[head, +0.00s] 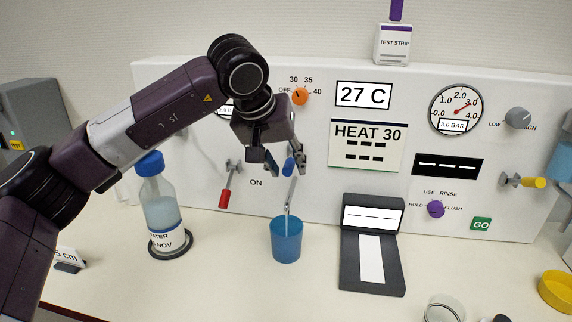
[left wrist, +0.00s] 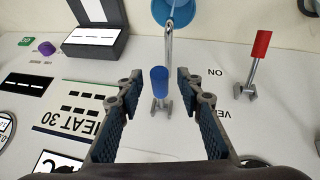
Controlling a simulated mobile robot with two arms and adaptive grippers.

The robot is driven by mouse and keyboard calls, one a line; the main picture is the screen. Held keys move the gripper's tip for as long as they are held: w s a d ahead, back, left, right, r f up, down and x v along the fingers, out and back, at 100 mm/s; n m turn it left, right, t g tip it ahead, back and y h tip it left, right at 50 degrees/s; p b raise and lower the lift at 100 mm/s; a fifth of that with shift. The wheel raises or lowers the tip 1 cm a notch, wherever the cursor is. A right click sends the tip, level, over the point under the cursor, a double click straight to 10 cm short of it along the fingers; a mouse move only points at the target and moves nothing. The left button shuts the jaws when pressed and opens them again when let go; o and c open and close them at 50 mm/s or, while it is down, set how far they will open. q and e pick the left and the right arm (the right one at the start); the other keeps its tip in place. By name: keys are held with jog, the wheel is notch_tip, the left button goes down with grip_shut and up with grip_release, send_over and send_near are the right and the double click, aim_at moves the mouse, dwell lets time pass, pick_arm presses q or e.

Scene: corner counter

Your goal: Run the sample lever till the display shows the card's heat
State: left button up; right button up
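The sample lever, with a blue handle (head: 288,166), sits on the white panel above a metal spout; the handle also shows in the left wrist view (left wrist: 160,80). My left gripper (head: 286,165) is open, its fingers on either side of the blue handle, with gaps visible on both sides in the left wrist view (left wrist: 158,95). The display (head: 364,95) reads 27 C. The card (head: 368,146) below it reads HEAT 30. A blue cup (head: 286,243) stands under the spout. I cannot tell whether liquid is running. My right gripper is out of view.
A red lever (head: 225,198) is left of the spout, near the word ON. A blue-capped bottle (head: 161,210) stands at left. An orange dial (head: 299,96) is above my gripper. A dark meter (head: 372,285) with a pale strip lies right of the cup.

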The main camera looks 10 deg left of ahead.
pick_arm(q)
jog(key=v, duration=1.2)
dwell(0.9)
